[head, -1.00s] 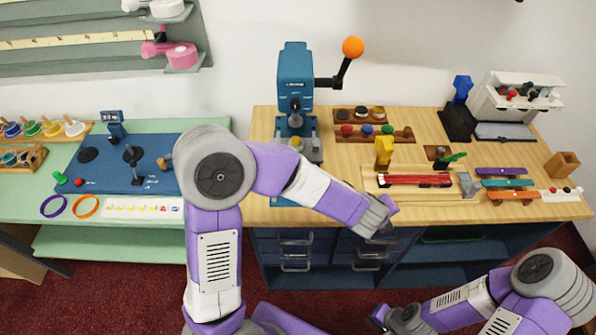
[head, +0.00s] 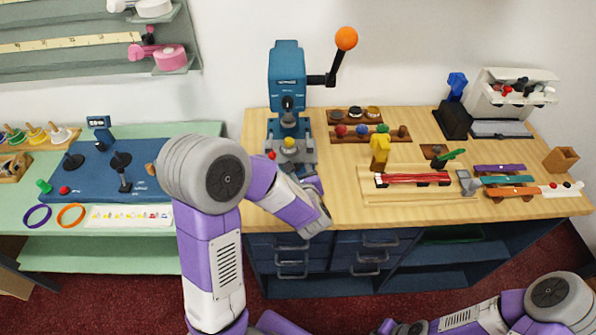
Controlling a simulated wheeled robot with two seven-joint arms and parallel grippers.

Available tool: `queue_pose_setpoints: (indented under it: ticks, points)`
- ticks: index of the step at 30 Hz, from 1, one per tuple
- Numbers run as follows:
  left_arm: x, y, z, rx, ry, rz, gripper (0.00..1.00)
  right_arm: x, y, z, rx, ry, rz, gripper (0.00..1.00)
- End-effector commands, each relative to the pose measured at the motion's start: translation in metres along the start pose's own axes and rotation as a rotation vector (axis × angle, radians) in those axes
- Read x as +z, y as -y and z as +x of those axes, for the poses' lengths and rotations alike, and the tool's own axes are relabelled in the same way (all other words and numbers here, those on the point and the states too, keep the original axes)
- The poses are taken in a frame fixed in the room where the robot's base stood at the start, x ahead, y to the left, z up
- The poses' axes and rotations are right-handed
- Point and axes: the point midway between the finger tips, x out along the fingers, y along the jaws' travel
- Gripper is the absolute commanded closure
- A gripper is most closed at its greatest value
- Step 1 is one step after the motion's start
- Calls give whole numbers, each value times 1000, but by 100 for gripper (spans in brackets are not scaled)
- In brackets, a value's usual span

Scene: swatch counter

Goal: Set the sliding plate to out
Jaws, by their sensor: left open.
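The blue press (head: 287,75) stands at the left end of the wooden counter, with a lever ending in an orange ball (head: 346,38). At its foot is a grey plate (head: 303,154) with a yellow knob (head: 289,143) on it and a red knob (head: 272,156) beside it. I cannot tell for sure which part slides. My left gripper (head: 312,186) is open, just in front of the press base, and appears apart from it. The arm hides part of the base's front. My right gripper (head: 387,327) is low at the bottom edge, away from the counter; its jaws are unclear.
Right of the press are wooden racks of coloured knobs (head: 369,132), a wooden tray (head: 420,194) with red strips, and coloured bars (head: 510,181). A blue panel (head: 95,170) with levers lies on the green bench to the left. Drawers (head: 291,256) sit under the counter.

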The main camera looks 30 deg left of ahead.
Motion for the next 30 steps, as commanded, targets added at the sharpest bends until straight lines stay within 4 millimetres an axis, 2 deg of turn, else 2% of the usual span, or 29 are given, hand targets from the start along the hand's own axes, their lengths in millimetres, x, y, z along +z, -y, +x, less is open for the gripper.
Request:
queue_pose_setpoints:
  ticks: [3, 6, 14, 24, 30]
  points:
    - [-1, 0, 13, 1, -1, 0, 48, 0, -1, 2, 0, 0, 0, 100]
    - [-1, 0, 17, -1, -1, 1, 48, 0, -1, 3, 0, 0, 0, 100]
    - [0, 1, 18, -1, -2, 1, 48, 0, -1, 3, 0, 0, 0, 100]
    - [0, 1, 18, -1, -2, 1, 100, 0, -1, 3, 0, 0, 0, 100]
    - [0, 1, 18, -1, -2, 1, 100, 0, -1, 3, 0, 0, 0, 100]
